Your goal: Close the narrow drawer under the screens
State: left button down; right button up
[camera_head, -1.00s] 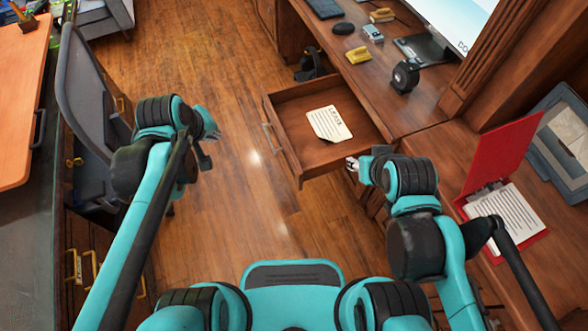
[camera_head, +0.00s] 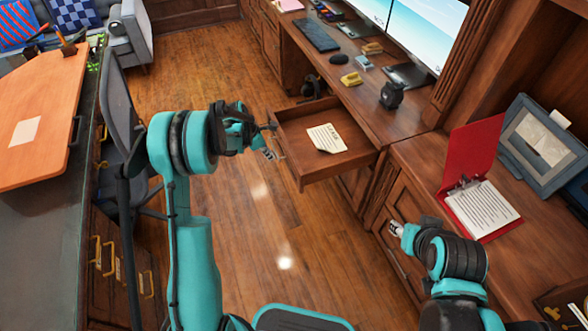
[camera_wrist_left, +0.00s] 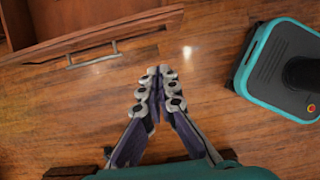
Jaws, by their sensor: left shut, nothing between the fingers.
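The narrow drawer (camera_head: 345,167) is pulled well out from the desk below the screens (camera_head: 425,22). A sheet of printed paper (camera_head: 327,138) lies inside it. Its front panel (camera_wrist_left: 95,40) with a metal bar handle (camera_wrist_left: 92,53) also shows at the upper left of the left wrist view. My left gripper (camera_head: 268,154) is shut and empty, in front of the drawer front near the handle side; I cannot tell whether it touches. In the left wrist view its fingertips (camera_wrist_left: 160,78) meet over the floor, apart from the handle. My right gripper (camera_head: 396,228) is near the cabinet at right; its jaws are too small to read.
The desk (camera_head: 375,95) holds a keyboard (camera_head: 318,36), a mouse and small items. A red clipboard (camera_head: 472,160) and a grey frame (camera_head: 545,150) stand at right. A grey chair (camera_head: 118,110) and orange-topped table (camera_head: 50,130) are at left. Wood floor (camera_head: 280,220) between is clear.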

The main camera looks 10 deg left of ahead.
pick_arm(q)
jog(key=w+d+f+b, duration=0.4)
jog(key=d+f, duration=0.2)
jog(key=f, duration=0.3)
jog(key=shift+w+d+f+b, duration=0.2)
jog(key=shift+b, duration=0.2)
pick_arm(e)
jog(key=shift+w+f, duration=0.1)
jog(key=shift+f, duration=2.35)
